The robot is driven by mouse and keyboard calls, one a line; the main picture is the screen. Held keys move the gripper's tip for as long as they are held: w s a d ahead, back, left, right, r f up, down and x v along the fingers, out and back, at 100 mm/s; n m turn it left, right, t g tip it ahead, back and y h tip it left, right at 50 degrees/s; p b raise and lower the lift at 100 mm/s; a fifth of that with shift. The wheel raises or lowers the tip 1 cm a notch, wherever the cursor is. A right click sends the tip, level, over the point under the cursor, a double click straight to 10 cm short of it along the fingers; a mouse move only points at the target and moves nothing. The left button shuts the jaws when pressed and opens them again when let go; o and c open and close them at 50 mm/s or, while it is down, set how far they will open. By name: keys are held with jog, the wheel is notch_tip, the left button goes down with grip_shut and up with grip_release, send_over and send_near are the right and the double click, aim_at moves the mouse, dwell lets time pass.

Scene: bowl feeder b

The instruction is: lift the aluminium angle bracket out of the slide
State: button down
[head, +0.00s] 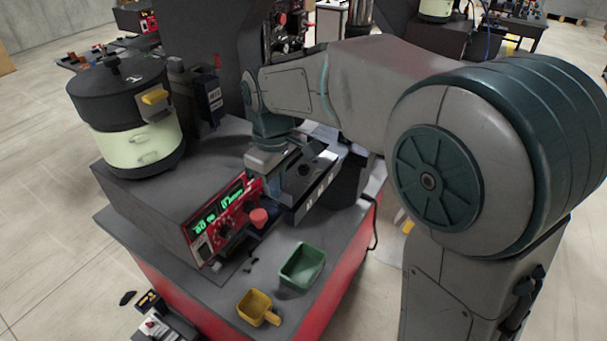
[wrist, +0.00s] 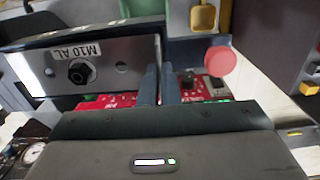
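The slide (head: 318,188) is a dark chute with pale labels on its side, right of the red control panel. In the wrist view a metal plate (wrist: 115,60) marked "M10 AL", with a black nut-like part and holes, fills the left. I cannot tell whether this plate is the slide wall or part of the angle bracket. My gripper (wrist: 160,72) points down at the plate's right end, its two fingers close together with a narrow gap. A thin bright strip shows between them; I cannot tell whether it is gripped.
The red control panel (head: 222,215) with a red knob (head: 259,217) stands close left of my gripper. A green bin (head: 302,266) and a yellow scoop (head: 257,308) sit at the bench front. A bowl feeder (head: 128,120) stands back left.

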jog(key=shift+r+p, duration=1)
jog(key=shift+r, duration=0.4)
